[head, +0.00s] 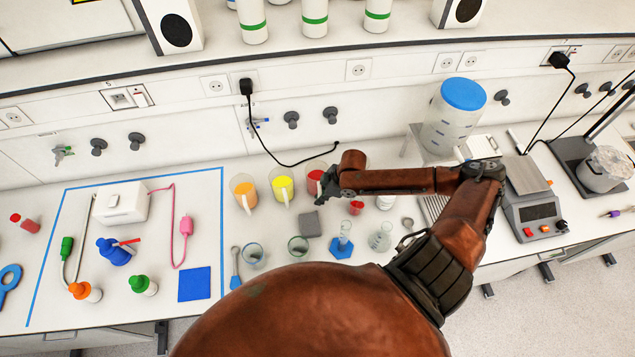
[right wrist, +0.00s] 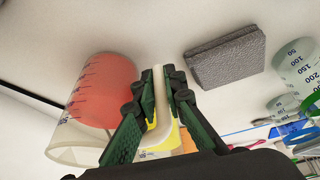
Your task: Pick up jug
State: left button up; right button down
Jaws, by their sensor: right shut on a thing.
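A clear jug with red liquid (head: 315,176) is at the right end of a row of three jugs on the bench, partly hidden by my gripper. Beside it stand a jug with yellow liquid (head: 282,185) and one with orange liquid (head: 243,189). My right gripper (head: 327,184) is at the red jug's right side. In the right wrist view, the fingers (right wrist: 163,90) are shut on the pale handle of the red jug (right wrist: 98,95). I cannot tell whether its base touches the bench. My left gripper is not in view.
A grey sponge-like block (head: 310,223), beakers (head: 253,255) and a flask on a blue hexagon (head: 342,246) stand in front. A large blue-lidded container (head: 455,112) and a scale (head: 533,205) are at the right. A black cable (head: 270,150) runs behind the jugs.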

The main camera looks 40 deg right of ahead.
aim_at(320, 189)
jog(key=shift+w+r, duration=0.1)
jog(key=shift+r, duration=0.05)
notch_tip(320, 189, up, 10)
jog(key=shift+f+b, duration=0.1)
jog(key=shift+b, duration=0.45)
jog(key=c, duration=2.6)
grip_release()
grip_shut()
